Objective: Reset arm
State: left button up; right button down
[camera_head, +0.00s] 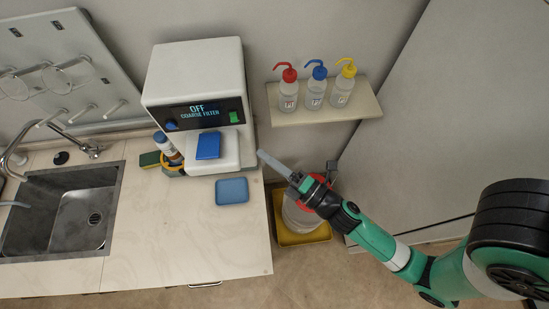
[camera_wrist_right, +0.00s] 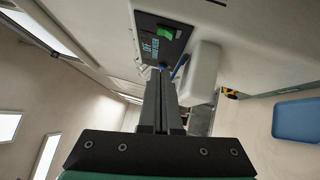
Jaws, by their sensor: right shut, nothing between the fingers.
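My right gripper (camera_head: 275,165) reaches in from the right in the head view, just off the right edge of the counter and near the spectrometer's front right side. Its fingers are together, with nothing between them; in the right wrist view the shut fingers (camera_wrist_right: 162,102) point toward the machine. The white plasma spectrometer (camera_head: 195,72) stands on the counter, and its display reads "OFF COARSE FILTER". A green switch (camera_head: 235,117) is on its front, and it also shows in the right wrist view (camera_wrist_right: 165,32). My left gripper is not in view.
A blue tray (camera_head: 232,191) lies on the counter (camera_head: 170,235) before the machine. A blue block (camera_head: 208,145) is on its platform. Red, blue and yellow-capped bottles stand on a wall shelf (camera_head: 350,112). A red-lidded container (camera_head: 298,217) sits in a yellow tray (camera_head: 290,238) below my right arm. A sink (camera_head: 60,215) is left.

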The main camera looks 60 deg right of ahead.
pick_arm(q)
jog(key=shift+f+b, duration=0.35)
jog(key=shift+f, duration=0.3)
pick_arm(e)
jog(key=shift+v, duration=1.15)
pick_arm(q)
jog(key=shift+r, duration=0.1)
pick_arm(e)
jog(key=shift+r, duration=0.1)
